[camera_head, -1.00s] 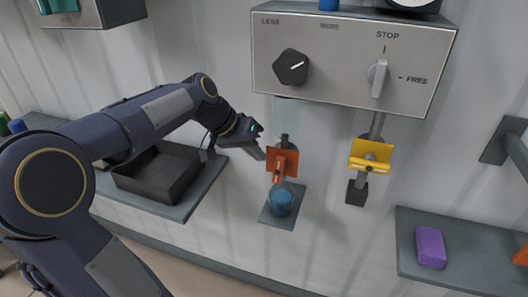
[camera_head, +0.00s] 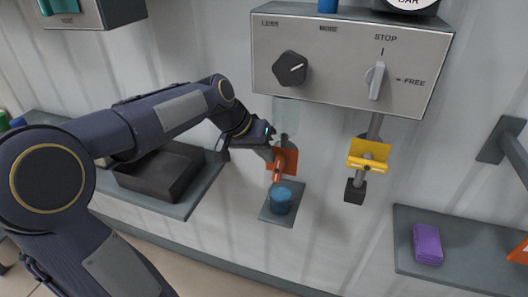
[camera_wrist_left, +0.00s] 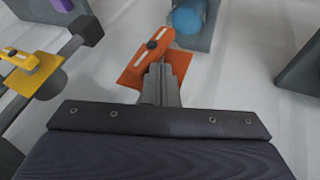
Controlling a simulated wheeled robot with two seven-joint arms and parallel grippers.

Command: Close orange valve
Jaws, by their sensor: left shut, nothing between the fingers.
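The orange valve (camera_head: 290,157) sits on a short vertical pipe on the wall, below the grey control box. Its narrow orange handle (camera_head: 278,171) points down toward the blue cup. My left gripper (camera_head: 271,154) is shut and empty, with its fingertips at the upper left of the valve, close to the handle. In the left wrist view, the closed fingers (camera_wrist_left: 161,82) overlap the orange plate (camera_wrist_left: 132,73) beside the orange handle (camera_wrist_left: 157,40). I cannot tell whether they touch it. My right gripper is not in view.
A blue cup (camera_head: 281,200) stands on a small shelf below the valve. A yellow valve (camera_head: 368,160) is to the right, under the control box (camera_head: 345,58). A dark tray (camera_head: 160,174) rests on the left shelf. A purple block (camera_head: 428,244) lies on the right shelf.

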